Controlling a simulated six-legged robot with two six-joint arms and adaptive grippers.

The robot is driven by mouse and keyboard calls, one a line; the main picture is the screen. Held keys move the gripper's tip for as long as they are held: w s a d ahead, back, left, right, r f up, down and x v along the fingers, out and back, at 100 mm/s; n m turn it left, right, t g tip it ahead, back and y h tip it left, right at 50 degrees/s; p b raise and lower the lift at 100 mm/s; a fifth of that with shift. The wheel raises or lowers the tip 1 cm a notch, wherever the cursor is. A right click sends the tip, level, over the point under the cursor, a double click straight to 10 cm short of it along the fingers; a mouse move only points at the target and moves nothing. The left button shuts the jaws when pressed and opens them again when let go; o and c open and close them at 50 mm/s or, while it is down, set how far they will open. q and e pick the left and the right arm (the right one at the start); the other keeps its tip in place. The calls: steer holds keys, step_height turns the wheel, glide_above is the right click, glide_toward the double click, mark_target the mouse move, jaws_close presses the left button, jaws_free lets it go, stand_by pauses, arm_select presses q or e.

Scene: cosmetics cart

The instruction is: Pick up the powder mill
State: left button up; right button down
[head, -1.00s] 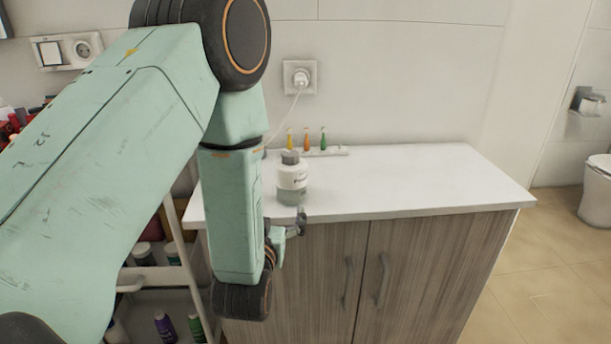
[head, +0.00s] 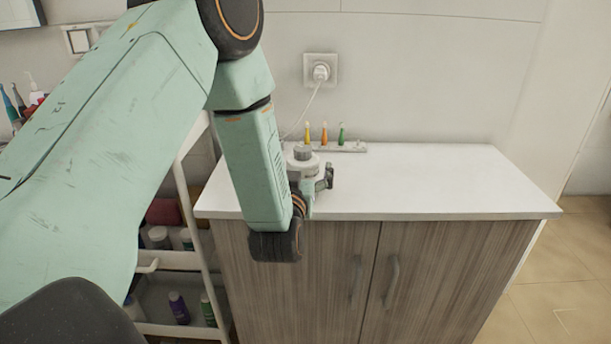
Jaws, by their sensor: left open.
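The powder mill (head: 303,161), a white jar with a grey cap, stands upright on the white countertop near its left end. My left gripper (head: 326,178) is open at the front right of the jar, close to it. My left wrist and gripper hide the jar's lower front, so I cannot tell whether a finger touches it. My right gripper is not in view.
A toothbrush charger strip (head: 338,147) with several coloured heads sits behind the jar, below a wall socket (head: 320,69). A cart (head: 178,259) with bottles stands left of the wooden cabinet (head: 440,270). The countertop's right side (head: 450,180) is clear.

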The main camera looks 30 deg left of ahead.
arm_select(q)
steer(key=shift+w+a+r, duration=0.1)
steer(key=shift+w+a, duration=0.1)
steer(key=shift+w, duration=0.4)
steer(key=shift+w+a, duration=0.45)
steer(key=shift+a, duration=0.15)
steer(key=shift+d, duration=0.35)
steer(key=shift+c, duration=1.2)
steer(key=shift+a, duration=0.25)
steer(key=c, duration=0.6)
steer(key=shift+d, duration=0.2)
steer(key=c, duration=0.4)
steer(key=shift+a, duration=0.1)
steer(key=c, duration=0.4)
step_height(320, 180, up, 9)
steer(key=shift+p, duration=1)
steer(key=shift+c, duration=0.2)
steer(key=shift+w+r, duration=0.1)
steer(key=shift+r, duration=0.5)
steer(key=s+d+f+m+t+h, duration=0.1)
steer(key=s+d+f+m+h, duration=0.15)
steer(key=d+m+h, duration=0.6)
steer(key=s+d+f+m+g+h, duration=0.1)
steer(key=s+d+f+h, duration=0.6)
steer(key=s+f, duration=0.7)
steer(key=shift+s+d+m+g+h, duration=0.15)
steer(key=shift+d+m+g+h, duration=0.3)
steer(key=shift+d, duration=0.8)
